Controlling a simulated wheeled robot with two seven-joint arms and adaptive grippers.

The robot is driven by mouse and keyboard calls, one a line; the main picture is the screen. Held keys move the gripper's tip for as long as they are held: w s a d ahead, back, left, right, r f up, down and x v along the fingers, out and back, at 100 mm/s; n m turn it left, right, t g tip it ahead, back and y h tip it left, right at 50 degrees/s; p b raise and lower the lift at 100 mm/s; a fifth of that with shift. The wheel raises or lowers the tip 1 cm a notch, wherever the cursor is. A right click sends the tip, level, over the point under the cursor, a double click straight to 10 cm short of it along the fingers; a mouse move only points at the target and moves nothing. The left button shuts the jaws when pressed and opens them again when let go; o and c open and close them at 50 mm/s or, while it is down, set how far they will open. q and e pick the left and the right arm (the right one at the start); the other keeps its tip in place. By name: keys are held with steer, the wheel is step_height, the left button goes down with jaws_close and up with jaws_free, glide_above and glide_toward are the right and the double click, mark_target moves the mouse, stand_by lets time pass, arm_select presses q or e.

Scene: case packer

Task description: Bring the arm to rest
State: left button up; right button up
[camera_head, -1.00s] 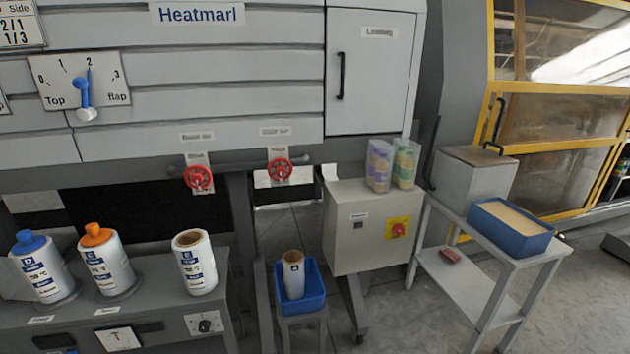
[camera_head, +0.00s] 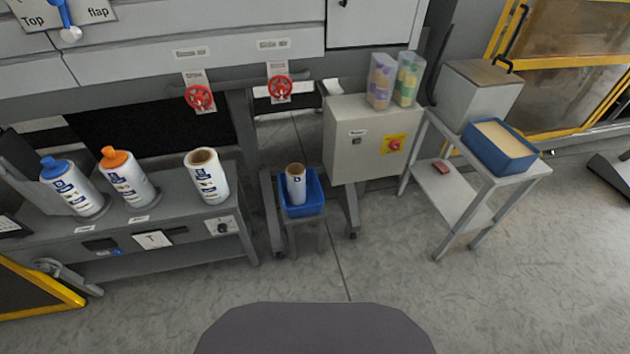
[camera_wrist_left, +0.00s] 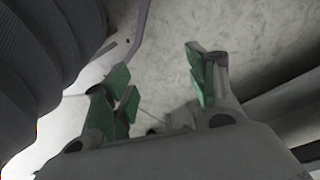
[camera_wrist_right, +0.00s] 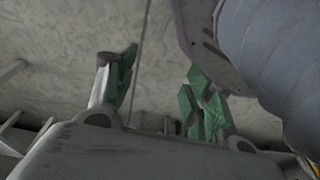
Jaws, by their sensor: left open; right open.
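My left gripper (camera_wrist_left: 160,85) is open and empty in the left wrist view. Its green finger pads stand wide apart over grey floor. My right gripper (camera_wrist_right: 158,88) is open and empty in the right wrist view, also with floor beyond its green pads. Neither gripper nor arm shows in the head view. Part of my own body shows at the bottom of the head view.
A blue bin (camera_head: 302,206) holds a roll. A cabinet (camera_head: 362,160) bears two clear containers. A side table (camera_head: 478,213) holds a blue tray (camera_head: 499,164). The floor (camera_head: 330,270) ahead is clear.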

arm_select(q)
steer(key=s+a+r+p, duration=0.1)
steer(key=s+a+p, duration=0.1)
steer(key=s+p, duration=0.5)
steer(key=s+a+r+g+p, duration=0.1)
steer(key=s+a+p, duration=0.2)
steer(key=s+p, duration=0.3)
steer(key=s, duration=0.3)
steer(key=shift+a+r+y+p, duration=0.15)
steer(key=shift+r+y+p, duration=0.15)
steer(key=shift+p, duration=0.1)
arm_select(e)
steer(key=s+d+r, duration=0.1)
steer(key=s+d, duration=0.1)
steer(key=s, duration=0.6)
steer(key=s+d+r+g, duration=0.1)
steer(key=s+d, duration=0.2)
steer(key=s, duration=0.5)
steer(key=shift+d+r+h, duration=0.15)
steer(key=shift+r+h, duration=0.1)
steer(key=shift+h, duration=0.05)
arm_select(q)
steer(key=shift+f, duration=0.1)
steer(key=shift+w+f+b, duration=0.1)
steer(key=shift+f+b, duration=2.15)
steer(key=shift+b, duration=0.15)
arm_select(e)
steer(key=shift+f, duration=2.3)
